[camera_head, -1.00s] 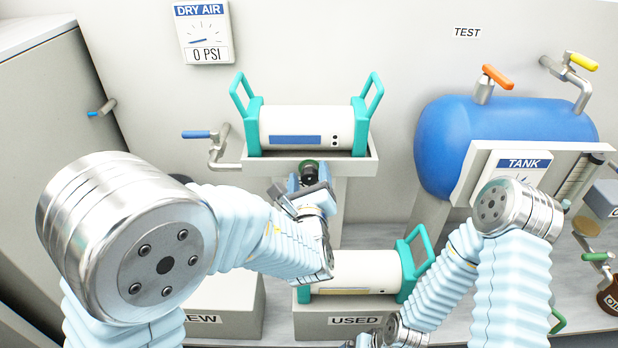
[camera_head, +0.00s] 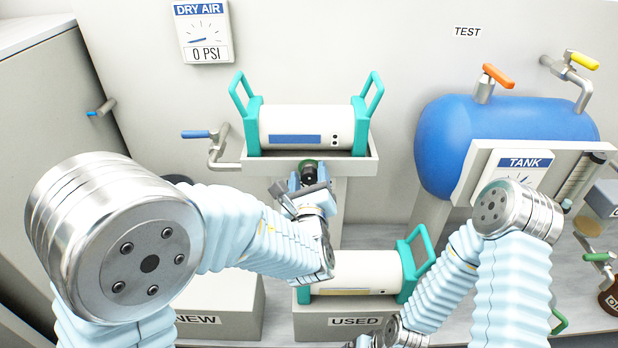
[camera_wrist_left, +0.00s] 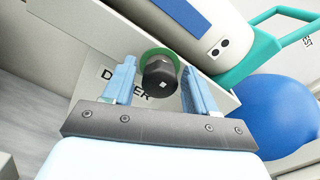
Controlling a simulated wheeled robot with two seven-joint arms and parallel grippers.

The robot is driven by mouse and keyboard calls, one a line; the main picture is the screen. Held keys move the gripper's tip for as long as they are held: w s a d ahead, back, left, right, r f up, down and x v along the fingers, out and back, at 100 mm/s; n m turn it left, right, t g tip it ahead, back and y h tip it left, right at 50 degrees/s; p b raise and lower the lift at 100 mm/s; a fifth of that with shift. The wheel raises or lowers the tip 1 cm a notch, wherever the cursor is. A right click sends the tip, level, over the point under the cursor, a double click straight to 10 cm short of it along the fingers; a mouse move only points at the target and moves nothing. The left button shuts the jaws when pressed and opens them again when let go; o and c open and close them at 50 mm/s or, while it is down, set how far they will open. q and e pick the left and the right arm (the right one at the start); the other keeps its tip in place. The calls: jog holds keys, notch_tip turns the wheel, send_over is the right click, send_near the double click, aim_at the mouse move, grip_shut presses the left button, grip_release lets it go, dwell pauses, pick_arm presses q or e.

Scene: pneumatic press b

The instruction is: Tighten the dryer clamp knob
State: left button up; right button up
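The dryer clamp knob (camera_head: 309,174) is black with a green ring behind it, on the front of the dryer stand below the upper white cylinder. My left gripper (camera_head: 307,181) is at the knob. In the left wrist view, the knob (camera_wrist_left: 160,78) sits between the two blue fingers of my left gripper (camera_wrist_left: 160,88), with visible gaps on both sides. The fingers are open. A partly covered "DRYER" label (camera_wrist_left: 125,88) is behind them. My right arm is low on the right; its gripper is not visible.
The white cylinder with teal handles (camera_head: 285,120) rests on the dryer shelf. Another white cylinder (camera_head: 355,268) lies on the block marked USED (camera_head: 330,325). The blue tank (camera_head: 510,130) stands at the right. A blue-handled valve (camera_head: 197,134) is left of the dryer.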

pick_arm(q)
jog(key=shift+o, duration=0.4)
jog(key=s+b, duration=0.2)
jog(key=s, duration=1.1)
jog(key=shift+s+b, duration=0.3)
jog(key=shift+s, duration=0.1)
